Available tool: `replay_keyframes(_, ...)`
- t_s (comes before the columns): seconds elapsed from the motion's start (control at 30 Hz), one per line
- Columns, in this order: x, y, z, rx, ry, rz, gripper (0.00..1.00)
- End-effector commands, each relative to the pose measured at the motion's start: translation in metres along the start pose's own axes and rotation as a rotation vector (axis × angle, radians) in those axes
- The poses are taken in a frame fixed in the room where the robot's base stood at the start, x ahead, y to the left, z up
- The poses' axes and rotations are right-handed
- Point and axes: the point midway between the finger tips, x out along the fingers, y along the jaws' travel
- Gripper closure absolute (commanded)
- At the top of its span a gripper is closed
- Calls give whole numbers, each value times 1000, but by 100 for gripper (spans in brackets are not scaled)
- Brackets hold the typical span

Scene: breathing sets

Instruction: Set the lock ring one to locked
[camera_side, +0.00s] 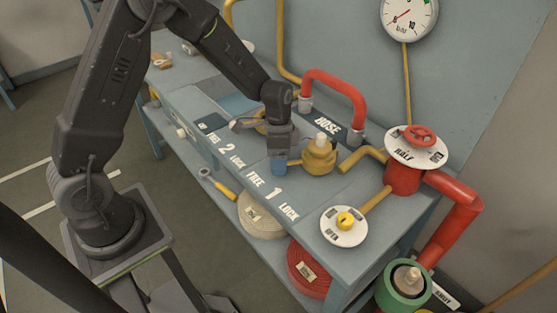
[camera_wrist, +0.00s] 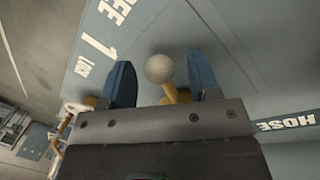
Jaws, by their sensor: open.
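Lock ring one (camera_side: 319,158) is a brass collar with a pale stub on top, on the grey-blue bench behind the "FREE 1 LOCK" lettering (camera_side: 273,196). My gripper (camera_side: 279,166) points down just left of it, blue fingers low over the bench. In the wrist view, a pale ball knob on a yellow stem (camera_wrist: 160,68) shows between the open fingers of my gripper (camera_wrist: 161,76), with gaps on both sides. My gripper hides this knob in the side view. I cannot tell which mark the ring points to.
A second brass ring (camera_side: 262,126) is partly hidden behind my gripper, by "FREE 2 LOCK". A red hose loop (camera_side: 336,80) rises behind. A white dial with a yellow knob (camera_side: 344,225) and a red valve wheel (camera_side: 420,137) stand to the right. The bench's front strip is clear.

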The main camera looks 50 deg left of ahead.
Motion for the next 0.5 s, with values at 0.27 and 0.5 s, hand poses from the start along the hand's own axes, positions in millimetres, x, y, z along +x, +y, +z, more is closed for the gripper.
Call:
replay_keyframes(0.27, 4, 0, 0, 0, 0, 0, 44)
replay_keyframes(0.5, 3, 0, 0, 0, 0, 0, 62)
